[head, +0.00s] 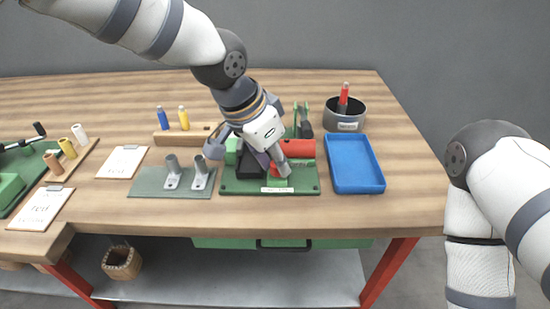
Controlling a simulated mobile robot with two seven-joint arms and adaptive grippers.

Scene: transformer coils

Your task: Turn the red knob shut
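My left gripper (282,165) reaches down over a green fixture board (303,187) near the middle of the table. Its fingertips are at a small red part (274,170), probably the red knob, which they mostly cover. I cannot tell whether they touch it or how far apart they are. A red cylinder (299,148) lies on the board just right of the gripper. A black block (248,163) stands to the left. My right arm is at the right edge; its gripper is not in view.
A blue tray (378,184) lies right of the board, with a grey bowl (352,118) holding a red-handled item (344,93) behind it. A grey-green plate (147,187) with two grey posts is on the left. Blue (162,119) and yellow (184,118) pegs stand behind.

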